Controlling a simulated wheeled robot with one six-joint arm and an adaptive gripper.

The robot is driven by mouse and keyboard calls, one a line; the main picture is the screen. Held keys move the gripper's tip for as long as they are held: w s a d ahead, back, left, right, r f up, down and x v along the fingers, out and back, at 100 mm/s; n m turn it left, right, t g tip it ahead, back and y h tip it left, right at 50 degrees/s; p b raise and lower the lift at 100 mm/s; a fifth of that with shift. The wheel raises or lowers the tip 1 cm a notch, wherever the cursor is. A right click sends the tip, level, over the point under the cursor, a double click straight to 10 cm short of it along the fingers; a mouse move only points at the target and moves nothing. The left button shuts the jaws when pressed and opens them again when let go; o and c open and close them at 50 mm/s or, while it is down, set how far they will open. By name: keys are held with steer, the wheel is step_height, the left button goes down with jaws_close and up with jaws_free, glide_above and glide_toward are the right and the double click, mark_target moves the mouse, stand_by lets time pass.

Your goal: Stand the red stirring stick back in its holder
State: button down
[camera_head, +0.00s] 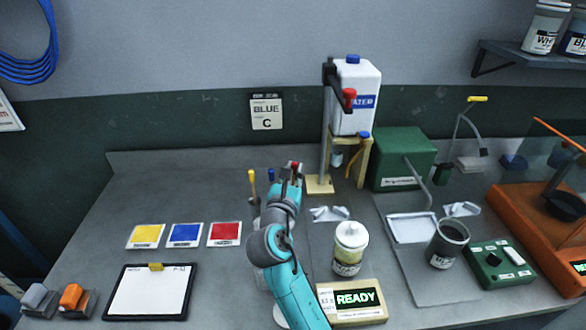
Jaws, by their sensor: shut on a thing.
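My gripper (290,174) is over the back middle of the bench, seen from behind and mostly hidden by my own arm. A small red end (296,165) shows at its tip, and the gripper is shut on the red stirring stick. The rest of that stick is hidden. Just left of the gripper, a yellow stick (252,182) and a blue stick (271,176) stand upright. The holder (256,208) below them is mostly hidden behind my arm, so I cannot tell whether the red stick's lower end is in it.
Yellow, blue and red cards (225,234) and a clipboard (150,297) lie left of my arm. Right of it stand a white-lidded jar (350,243), a READY display (354,300) and a metal stand (325,140) beside a white water tank (355,85).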

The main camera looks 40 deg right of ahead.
steer(key=shift+f, duration=0.25)
steer(key=c, duration=1.1)
jaws_free()
steer(key=v, duration=1.2)
